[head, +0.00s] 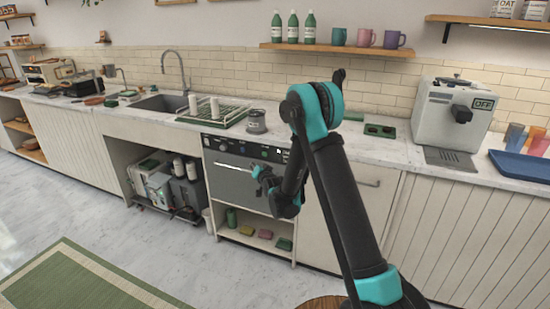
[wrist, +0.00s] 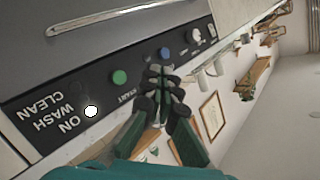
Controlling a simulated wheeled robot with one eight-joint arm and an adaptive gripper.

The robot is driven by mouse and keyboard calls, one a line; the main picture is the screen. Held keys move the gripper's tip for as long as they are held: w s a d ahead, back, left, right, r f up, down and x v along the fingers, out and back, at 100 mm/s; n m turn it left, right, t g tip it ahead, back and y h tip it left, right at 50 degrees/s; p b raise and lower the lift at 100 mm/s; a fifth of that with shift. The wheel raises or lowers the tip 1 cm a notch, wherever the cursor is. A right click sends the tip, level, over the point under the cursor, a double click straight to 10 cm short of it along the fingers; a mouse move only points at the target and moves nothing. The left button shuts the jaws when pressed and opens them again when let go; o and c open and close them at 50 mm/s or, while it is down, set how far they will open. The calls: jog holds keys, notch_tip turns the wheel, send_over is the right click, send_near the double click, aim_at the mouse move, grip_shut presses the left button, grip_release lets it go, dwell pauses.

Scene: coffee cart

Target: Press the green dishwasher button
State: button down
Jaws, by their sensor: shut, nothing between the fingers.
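The green button (wrist: 120,77), marked START, shows in the wrist view on the dark control panel, left of my fingertips. My gripper (wrist: 160,72) is shut and empty, with its tips in front of the panel between the green button and a blue button (wrist: 165,53). I cannot tell whether the tips touch the panel. In the head view the dishwasher (head: 232,180) stands under the counter, and my gripper (head: 261,172) is at its upper front, near the handle.
In the wrist view, a knob (wrist: 196,34) sits beyond the blue button. A lit white lamp (wrist: 91,112) is beside ON, WASH and CLEAN. The bar handle (wrist: 120,16) runs along the door.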

aim_at(265, 155)
jog(key=shift+a+f+y, duration=0.1)
jog(key=shift+f+y, duration=0.2)
jog(key=shift+f, duration=0.15)
jog(key=shift+w, duration=0.2)
jog(key=shift+w+d, duration=0.5)
jog(key=shift+w, duration=0.85)
jog(key=shift+w+d, duration=0.55)
jog(key=shift+w, duration=0.75)
jog(key=shift+w+d, duration=0.5)
jog(key=shift+w, duration=0.85)
jog(key=shift+w+d, duration=0.1)
jog(key=shift+w, duration=0.05)
jog(key=shift+w, duration=0.25)
jog(key=shift+w+d, duration=0.25)
jog(key=shift+w, duration=0.2)
jog(key=shift+s, duration=0.1)
jog(key=shift+s+a, duration=0.3)
jog(key=shift+s, duration=0.45)
